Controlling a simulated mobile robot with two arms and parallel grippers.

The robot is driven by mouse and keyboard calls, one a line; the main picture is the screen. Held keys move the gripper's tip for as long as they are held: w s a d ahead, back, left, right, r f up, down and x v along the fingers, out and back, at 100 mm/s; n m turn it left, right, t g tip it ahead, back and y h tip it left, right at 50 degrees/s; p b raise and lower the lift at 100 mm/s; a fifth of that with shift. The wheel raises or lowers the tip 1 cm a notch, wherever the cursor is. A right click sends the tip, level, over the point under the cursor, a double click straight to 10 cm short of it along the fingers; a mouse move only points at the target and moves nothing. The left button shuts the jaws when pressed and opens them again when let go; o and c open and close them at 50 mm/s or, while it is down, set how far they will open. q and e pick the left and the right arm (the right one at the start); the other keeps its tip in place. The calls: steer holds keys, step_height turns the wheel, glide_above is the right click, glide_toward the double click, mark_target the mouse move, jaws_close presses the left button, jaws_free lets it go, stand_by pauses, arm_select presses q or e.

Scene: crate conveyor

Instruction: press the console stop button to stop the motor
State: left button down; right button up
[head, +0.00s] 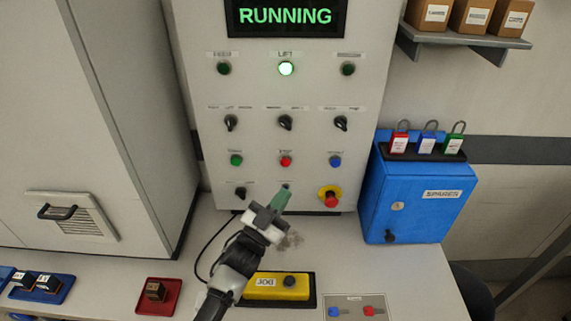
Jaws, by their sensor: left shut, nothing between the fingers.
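The grey console (260,90) stands upright in front of me, and its display (284,16) reads RUNNING in green. A small red button (286,161) sits in the button row, between a green button (236,160) and a blue button (335,161); its label is too small to read surely. A larger red mushroom button (331,198) on a yellow base is at the lower right of the panel. My left gripper (285,190) is shut and empty, its green fingertips just below the small red button and apart from it, hiding part of the lower panel.
Several black knobs are on the panel. A yellow JOG pendant (277,286) lies on the counter. A blue SPARES box (415,195) with padlocks stands at right, and a dark red tray (158,296) lies at left.

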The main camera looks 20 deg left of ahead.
mark_target(286, 163)
arm_select(q)
steer(key=shift+w+a+b, duration=0.4)
steer(key=shift+w+b, duration=0.2)
steer(key=shift+w, duration=0.75)
steer(key=shift+w+a+b, duration=0.35)
steer(key=shift+w+b, duration=0.2)
steer(key=shift+w, duration=0.75)
steer(key=shift+w+a+b, duration=0.4)
steer(key=shift+w+b, duration=0.2)
steer(key=shift+w, duration=0.75)
steer(key=shift+w+a, duration=0.15)
steer(key=shift+w, duration=0.25)
steer(key=shift+w+a+b, duration=0.1)
steer(key=shift+w+b, duration=0.3)
steer(key=shift+b, duration=0.05)
steer(key=shift+s, duration=0.1)
steer(key=shift+s+d+p, duration=0.25)
steer(key=shift+s+p, duration=0.3)
steer(key=shift+s, duration=0.15)
